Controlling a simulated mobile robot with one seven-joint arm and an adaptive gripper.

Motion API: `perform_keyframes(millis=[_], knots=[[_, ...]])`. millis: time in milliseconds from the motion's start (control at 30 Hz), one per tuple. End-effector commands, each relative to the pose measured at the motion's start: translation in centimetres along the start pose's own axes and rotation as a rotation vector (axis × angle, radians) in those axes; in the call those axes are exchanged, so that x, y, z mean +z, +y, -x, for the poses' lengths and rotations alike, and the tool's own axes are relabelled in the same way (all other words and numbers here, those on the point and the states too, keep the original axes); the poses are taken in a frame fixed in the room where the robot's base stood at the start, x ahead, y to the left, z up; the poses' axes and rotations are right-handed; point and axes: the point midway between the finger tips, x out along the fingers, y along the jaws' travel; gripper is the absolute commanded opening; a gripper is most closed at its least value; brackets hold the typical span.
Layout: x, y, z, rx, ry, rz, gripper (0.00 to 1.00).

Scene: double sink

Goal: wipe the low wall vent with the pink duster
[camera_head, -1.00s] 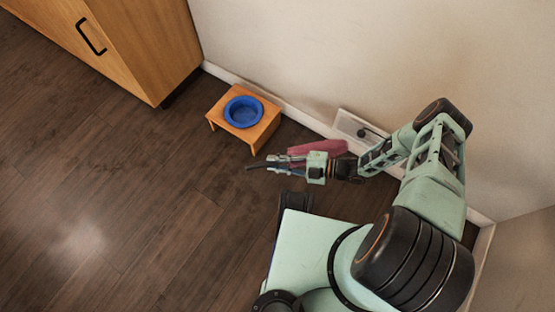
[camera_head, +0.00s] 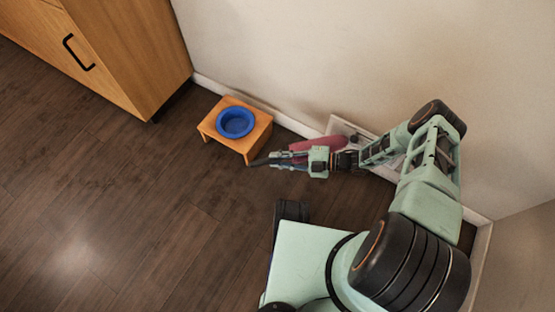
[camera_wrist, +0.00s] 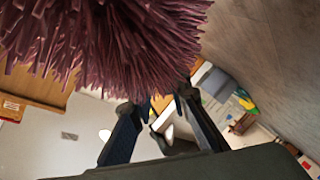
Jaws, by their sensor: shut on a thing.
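The pink duster (camera_head: 322,143) is held at my gripper (camera_head: 276,160), low above the floor near the wall. Its fluffy head lies just in front of the low wall vent (camera_head: 342,124), a pale rectangular plate by the baseboard. The duster and my arm hide part of the vent, and I cannot tell whether they touch. In the wrist view the duster's shaggy pink fibres (camera_wrist: 110,40) fill the upper left, above the dark fingers of my gripper (camera_wrist: 160,115). My gripper is shut on the duster; the grip point itself is hard to see.
A small wooden stand (camera_head: 250,145) with a blue bowl (camera_head: 235,122) stands left of my gripper, close to the wall. A wooden cabinet (camera_head: 130,50) with a black handle is at the upper left. The dark wood floor (camera_head: 110,200) on the left is clear.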

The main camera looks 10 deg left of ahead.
Motion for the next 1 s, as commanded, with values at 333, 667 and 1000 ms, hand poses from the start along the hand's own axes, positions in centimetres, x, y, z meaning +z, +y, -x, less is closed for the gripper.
perform_keyframes(millis=[333,667,1000], knots=[[0.1,0.0,0.0,0.000,0.000,0.000,0.00],[0.6,0.3,0.3,-0.001,-0.001,0.000,0.00],[1.2,0.7,0.6,0.000,-0.001,0.001,0.00]])
